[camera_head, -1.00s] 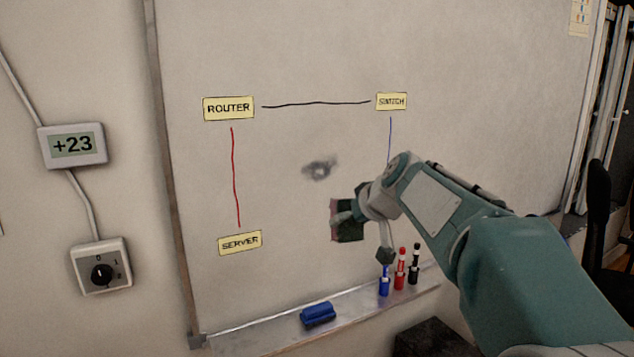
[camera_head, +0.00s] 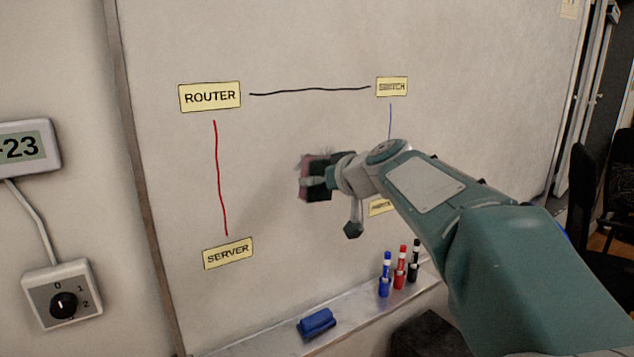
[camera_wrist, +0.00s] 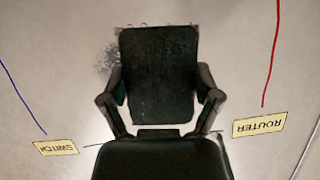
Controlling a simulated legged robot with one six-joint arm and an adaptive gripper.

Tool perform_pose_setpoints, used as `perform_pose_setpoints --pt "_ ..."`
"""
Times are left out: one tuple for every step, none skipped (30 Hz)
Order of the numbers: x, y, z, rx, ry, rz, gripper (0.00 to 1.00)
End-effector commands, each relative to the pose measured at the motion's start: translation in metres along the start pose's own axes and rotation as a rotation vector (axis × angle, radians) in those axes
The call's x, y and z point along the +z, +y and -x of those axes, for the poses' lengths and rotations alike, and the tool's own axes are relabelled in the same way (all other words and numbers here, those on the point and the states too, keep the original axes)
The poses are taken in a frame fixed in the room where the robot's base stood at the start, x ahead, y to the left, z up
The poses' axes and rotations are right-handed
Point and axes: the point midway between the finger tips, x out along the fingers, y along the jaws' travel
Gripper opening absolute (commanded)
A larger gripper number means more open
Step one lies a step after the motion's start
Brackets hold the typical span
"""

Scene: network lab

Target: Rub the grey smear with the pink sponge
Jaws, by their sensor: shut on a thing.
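The pink sponge (camera_head: 306,176) has a pink face toward the whiteboard and a dark backing, which fills the middle of the wrist view (camera_wrist: 158,72). My gripper (camera_head: 322,182) is shut on it, with one finger on each side of the dark block in the wrist view. The grey smear (camera_wrist: 108,60) shows at the left edge of the sponge in the wrist view. In the head view the sponge and gripper hide most of it. The sponge is at or very close to the board; I cannot tell if it touches.
The whiteboard (camera_head: 270,130) carries ROUTER (camera_head: 210,97), SWITCH (camera_head: 392,86) and SERVER (camera_head: 228,253) labels and red, black and blue lines. Another label (camera_head: 381,207) is partly hidden by my arm. The tray (camera_head: 350,307) below holds a blue eraser (camera_head: 316,323) and markers (camera_head: 399,266).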

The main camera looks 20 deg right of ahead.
Motion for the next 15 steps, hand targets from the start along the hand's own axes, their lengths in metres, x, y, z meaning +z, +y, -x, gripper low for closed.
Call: perform_pose_setpoints --pt "-0.001 -0.001 -0.007 -0.002 -0.002 0.000 0.62" --pt "-0.003 -0.002 -0.010 -0.001 -0.002 0.000 0.62" --pt "-0.004 -0.003 -0.013 0.000 -0.001 0.001 0.62" --pt "-0.005 -0.003 -0.017 -0.001 -0.002 0.002 0.62" --pt "-0.006 -0.004 -0.020 -0.001 -0.003 0.002 0.62" --pt "-0.008 -0.004 -0.024 -0.001 -0.003 0.002 0.62" --pt "-0.009 -0.004 -0.026 -0.001 -0.003 0.002 0.62" --pt "-0.010 -0.004 -0.029 -0.001 -0.003 0.002 0.62" --pt "-0.012 -0.004 -0.032 -0.001 -0.002 0.002 0.62" --pt "-0.013 -0.004 -0.034 -0.001 -0.002 0.002 0.62" --pt "-0.013 -0.004 -0.036 -0.001 -0.002 0.002 0.62" --pt "-0.015 -0.004 -0.039 0.000 -0.002 0.002 0.62" --pt "-0.015 -0.004 -0.040 0.000 -0.002 0.002 0.62" --pt "-0.016 -0.004 -0.042 0.000 -0.002 0.002 0.62" --pt "-0.016 -0.004 -0.043 0.000 -0.002 0.002 0.62"
